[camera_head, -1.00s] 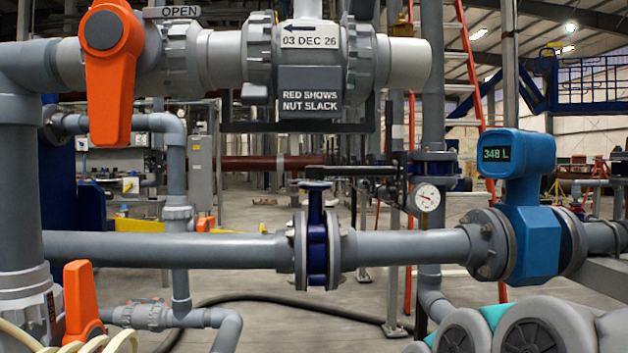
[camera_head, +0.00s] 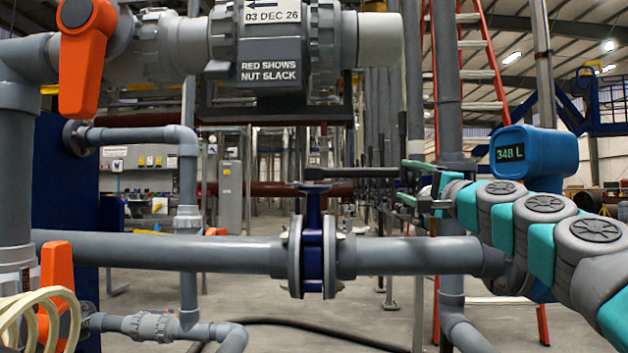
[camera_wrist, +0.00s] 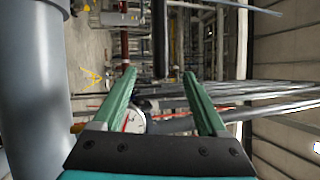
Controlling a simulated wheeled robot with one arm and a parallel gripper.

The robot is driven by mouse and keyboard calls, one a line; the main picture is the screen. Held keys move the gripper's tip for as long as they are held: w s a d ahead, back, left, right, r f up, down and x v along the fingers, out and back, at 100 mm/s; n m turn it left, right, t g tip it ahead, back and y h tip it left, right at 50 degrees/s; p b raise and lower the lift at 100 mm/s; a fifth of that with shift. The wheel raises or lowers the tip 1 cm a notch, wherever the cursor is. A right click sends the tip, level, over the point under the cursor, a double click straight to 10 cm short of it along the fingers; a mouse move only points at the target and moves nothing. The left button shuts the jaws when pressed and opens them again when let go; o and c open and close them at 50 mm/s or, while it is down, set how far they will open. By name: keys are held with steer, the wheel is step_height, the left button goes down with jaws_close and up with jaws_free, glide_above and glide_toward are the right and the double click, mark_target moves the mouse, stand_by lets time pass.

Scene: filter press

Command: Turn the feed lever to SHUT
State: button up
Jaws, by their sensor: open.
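A blue valve (camera_head: 313,250) sits in the grey horizontal pipe at the middle of the head view. A dark lever (camera_head: 345,172) lies level above it, pointing right. I see no label on it, so I cannot tell for certain that it is the feed lever. My gripper (camera_head: 404,181) is at the right end of this lever, its green fingers one above the other. In the wrist view my gripper (camera_wrist: 160,74) is open, with a dark bar (camera_wrist: 160,40) in line with the gap between the fingers. No contact can be made out.
An orange lever (camera_head: 87,60) hangs down on the upper left pipe. Another orange lever (camera_head: 57,285) stands at lower left. A blue meter (camera_head: 545,155) reads 348 L behind my arm. A round gauge (camera_wrist: 133,121) shows behind the fingers in the wrist view. Grey pipes surround the valve.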

mark_target(389, 175)
steer(key=shift+p+x, duration=1.65)
steer(key=shift+x, duration=2.85)
steer(key=shift+d, duration=0.1)
steer(key=shift+c, duration=0.3)
